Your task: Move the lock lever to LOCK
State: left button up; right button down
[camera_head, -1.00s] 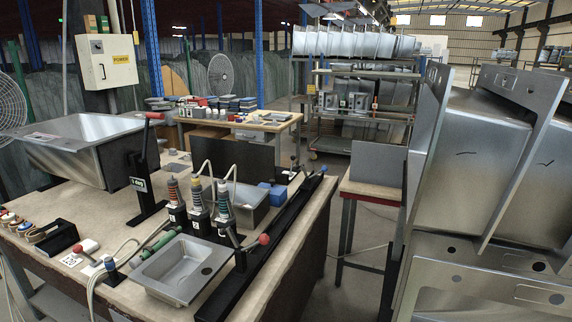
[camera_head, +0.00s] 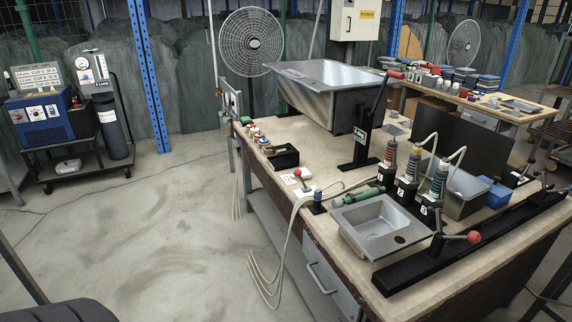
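A black upright stand (camera_head: 362,150) is on the workbench, in front of the large steel sink (camera_head: 310,95). It bears a small green-and-white label (camera_head: 360,133) whose words are too small to read surely. A black lever (camera_head: 380,100) rises from this stand, tilted up to the right, with a red grip (camera_head: 396,74) at its top. I cannot tell for sure that this is the lock lever. Another lever with a red ball knob (camera_head: 474,237) sits on the black rail at the front right. Neither of my grippers is in view.
A small steel sink (camera_head: 372,238) and several bottle-like tools (camera_head: 408,180) are on the workbench. Cables (camera_head: 290,225) hang over its near left edge. A trolley with a gas cylinder (camera_head: 112,125) stands at the far left. The floor between (camera_head: 165,215) is clear.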

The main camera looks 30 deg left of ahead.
aim_at(298, 173)
jog(key=u, duration=1.05)
